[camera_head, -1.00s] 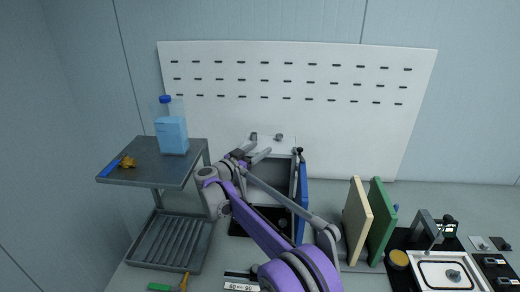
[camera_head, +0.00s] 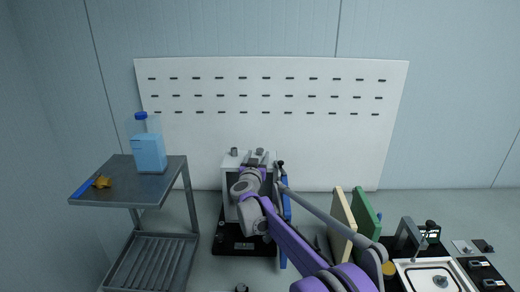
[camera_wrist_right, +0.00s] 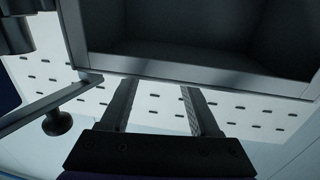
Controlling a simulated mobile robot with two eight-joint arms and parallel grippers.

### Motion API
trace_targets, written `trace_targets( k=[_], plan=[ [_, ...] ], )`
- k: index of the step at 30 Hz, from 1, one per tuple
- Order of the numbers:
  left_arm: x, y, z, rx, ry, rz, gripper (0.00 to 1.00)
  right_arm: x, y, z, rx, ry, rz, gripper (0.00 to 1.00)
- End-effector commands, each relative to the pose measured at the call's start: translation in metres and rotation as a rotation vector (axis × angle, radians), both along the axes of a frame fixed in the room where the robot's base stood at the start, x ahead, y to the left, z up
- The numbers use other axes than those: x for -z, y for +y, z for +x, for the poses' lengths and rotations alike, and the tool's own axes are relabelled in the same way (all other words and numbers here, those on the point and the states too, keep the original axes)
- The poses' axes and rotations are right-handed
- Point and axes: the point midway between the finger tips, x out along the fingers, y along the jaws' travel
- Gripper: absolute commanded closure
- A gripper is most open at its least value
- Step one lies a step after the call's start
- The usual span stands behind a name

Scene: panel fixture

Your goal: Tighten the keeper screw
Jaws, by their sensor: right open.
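A pale box fixture (camera_head: 229,170) stands on a dark base (camera_head: 228,246) in front of the white board. Its blue door (camera_head: 286,210) is swung open on the right side. Two small knobs sit on its top, a left knob (camera_head: 234,151) and a right knob (camera_head: 260,151); I cannot tell whether either is the keeper screw. My right gripper (camera_head: 257,161) is in front of the box's upper part and hides much of its front. In the right wrist view its fingers (camera_wrist_right: 160,90) are apart and empty, below the box's dark opening (camera_wrist_right: 200,30). My left gripper is out of view.
A grey shelf cart (camera_head: 125,190) with a blue bottle (camera_head: 149,152) and a blue-and-yellow tool (camera_head: 95,185) stands left. Cream (camera_head: 342,222) and green (camera_head: 366,215) panels stand right, beside a white tray (camera_head: 400,272). A dark knob (camera_wrist_right: 57,122) shows in the right wrist view.

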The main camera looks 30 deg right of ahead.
Motion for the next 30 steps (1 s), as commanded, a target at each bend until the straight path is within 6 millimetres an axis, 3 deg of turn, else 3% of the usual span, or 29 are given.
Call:
trace_targets(
  k=[3,9,21,30],
  plan=[
    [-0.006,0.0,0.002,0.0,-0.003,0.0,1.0,-0.002,-0.015,0.018,0.002,-0.001,-0.001,0.38],
    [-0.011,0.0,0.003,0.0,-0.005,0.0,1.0,-0.001,-0.029,0.036,0.002,-0.001,-0.001,0.38],
    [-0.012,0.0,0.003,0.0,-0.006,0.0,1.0,0.0,-0.033,0.041,0.001,0.0,0.0,0.39],
    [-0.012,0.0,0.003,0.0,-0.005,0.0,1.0,0.0,-0.032,0.041,0.001,0.0,0.0,0.93]
  ],
)
